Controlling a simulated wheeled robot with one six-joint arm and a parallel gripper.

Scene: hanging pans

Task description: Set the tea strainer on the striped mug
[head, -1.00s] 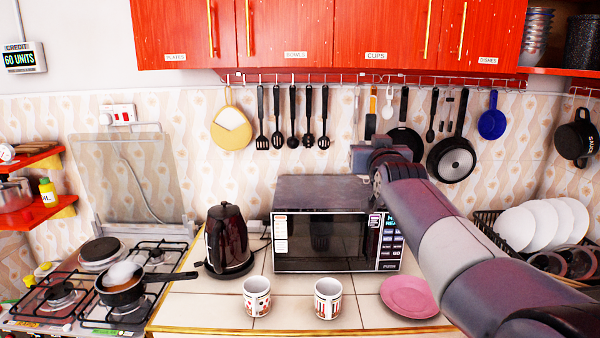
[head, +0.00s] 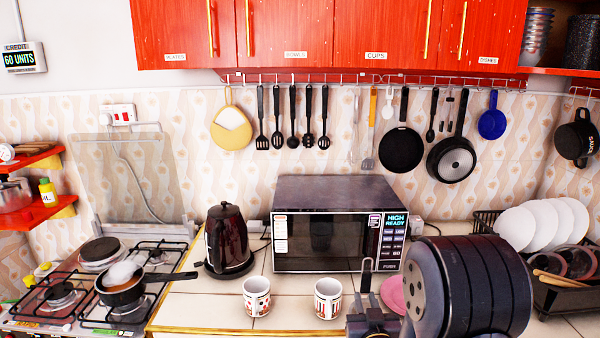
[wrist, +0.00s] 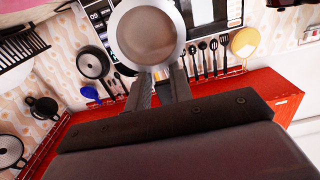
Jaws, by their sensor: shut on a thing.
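The tea strainer (wrist: 148,35), a round grey bowl with a pale rim, is held at my gripper's fingertips in the wrist view. My gripper (wrist: 158,88) is shut on it. In the head view my gripper (head: 375,322) is low at the front right, right of the mugs, with a thin grey upright piece above it that may be the strainer's handle. The strainer's bowl is hidden there. The striped mug (head: 328,299), white with dark vertical bars, stands upright on the counter. A second mug (head: 257,298) with a red pattern stands to its left.
A microwave (head: 330,238) and a black kettle (head: 228,240) stand behind the mugs. A pink plate (head: 392,293) is partly hidden by my arm. A dish rack (head: 560,297) is at right. A stove with a small pan (head: 122,290) is at left. The counter between the mugs is clear.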

